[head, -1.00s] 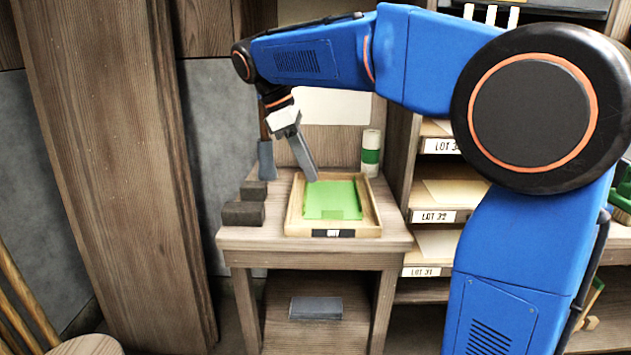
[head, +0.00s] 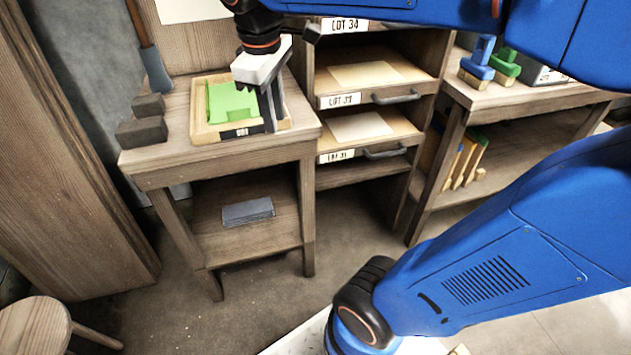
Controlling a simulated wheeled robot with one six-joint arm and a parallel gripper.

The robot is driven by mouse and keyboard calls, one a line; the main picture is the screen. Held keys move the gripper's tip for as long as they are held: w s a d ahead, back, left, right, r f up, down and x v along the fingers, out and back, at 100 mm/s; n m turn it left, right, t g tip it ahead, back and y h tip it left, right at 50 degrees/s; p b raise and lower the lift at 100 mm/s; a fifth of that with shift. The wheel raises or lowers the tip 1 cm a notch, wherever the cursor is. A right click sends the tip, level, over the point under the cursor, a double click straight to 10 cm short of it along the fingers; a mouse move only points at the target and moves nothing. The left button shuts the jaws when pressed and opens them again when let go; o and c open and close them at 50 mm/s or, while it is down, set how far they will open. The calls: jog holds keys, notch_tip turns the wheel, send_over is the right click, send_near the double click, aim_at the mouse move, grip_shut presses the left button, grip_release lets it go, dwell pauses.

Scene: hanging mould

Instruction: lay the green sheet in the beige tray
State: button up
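The green sheet (head: 228,100) lies inside a light wooden, beige-looking tray (head: 203,131) on a small wooden table. A darker green patch shows near the sheet's front edge. The tray has a dark label on its front wall. My gripper (head: 271,112) points down over the tray's right part, and its grey fingers hide some of that side. Two fingers show close together, nearly in line with the view, so their gap is unclear. I cannot tell whether the fingertips touch the sheet or the tray.
A grey slab (head: 247,211) lies on the table's lower shelf. A rack with labelled drawers (head: 368,127) stands to the right. A round stool (head: 33,322) is at lower left.

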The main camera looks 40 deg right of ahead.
jog(key=s+d+f+m+t+y, duration=0.1)
jog(key=s+d+f+m+t, duration=0.1)
jog(key=s+f+m, duration=0.5)
jog(key=shift+s+d+f+t, duration=0.15)
jog(key=shift+s+f+t, duration=0.45)
jog(key=shift+s+f, duration=1.75)
